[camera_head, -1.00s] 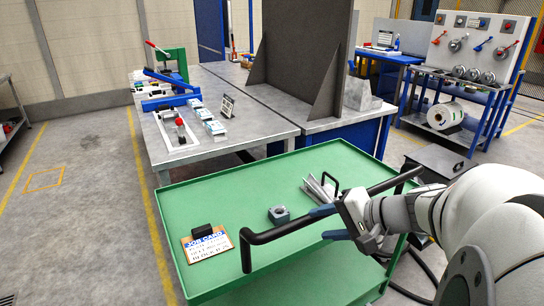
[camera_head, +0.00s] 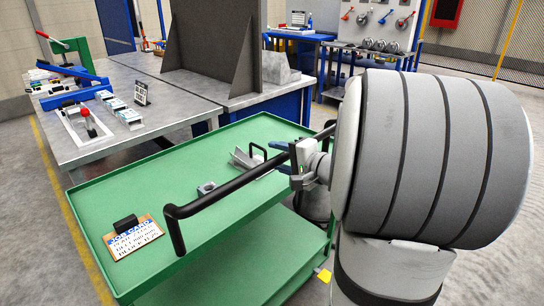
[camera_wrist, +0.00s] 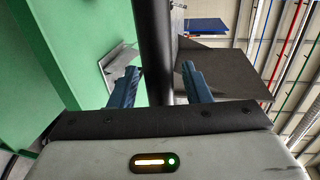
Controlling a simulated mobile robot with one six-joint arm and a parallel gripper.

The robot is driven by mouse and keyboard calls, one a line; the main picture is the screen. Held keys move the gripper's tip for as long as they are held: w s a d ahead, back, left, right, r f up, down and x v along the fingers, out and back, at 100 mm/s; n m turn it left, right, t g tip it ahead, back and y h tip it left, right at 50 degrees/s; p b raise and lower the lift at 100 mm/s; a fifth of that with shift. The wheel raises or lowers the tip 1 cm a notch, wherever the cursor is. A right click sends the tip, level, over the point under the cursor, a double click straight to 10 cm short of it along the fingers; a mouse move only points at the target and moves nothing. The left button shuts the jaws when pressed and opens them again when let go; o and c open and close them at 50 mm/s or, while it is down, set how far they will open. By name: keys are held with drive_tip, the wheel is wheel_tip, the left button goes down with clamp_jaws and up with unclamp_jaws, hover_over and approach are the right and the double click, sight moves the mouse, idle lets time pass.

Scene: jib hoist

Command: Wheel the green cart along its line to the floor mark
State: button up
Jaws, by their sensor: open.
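The green cart (camera_head: 120,205) stands beside the workbench, with its black push handle (camera_head: 225,187) along the near side. My gripper (camera_head: 283,158) is at the far part of the handle, its blue fingers open. In the wrist view the handle (camera_wrist: 155,40) runs between the two spread fingers (camera_wrist: 158,88), with gaps on both sides. A yellow line (camera_head: 75,235) runs on the floor left of the cart. A small yellow patch (camera_head: 324,275) shows on the floor right of the cart; I cannot tell whether it is the floor mark.
The cart carries a job card (camera_head: 133,238), a small grey block (camera_head: 206,188) and a metal angle piece (camera_head: 250,160). The grey workbench (camera_head: 165,95) with a dark upright panel (camera_head: 215,45) stands close behind it. Open floor (camera_head: 30,200) lies to the left.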

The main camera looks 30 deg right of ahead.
drive_tip(key=shift+w+a+f, duration=0.1)
drive_tip(key=shift+w+a, duration=0.1)
drive_tip(key=shift+w, duration=0.2)
drive_tip(key=shift+c, duration=0.2)
clamp_jaws()
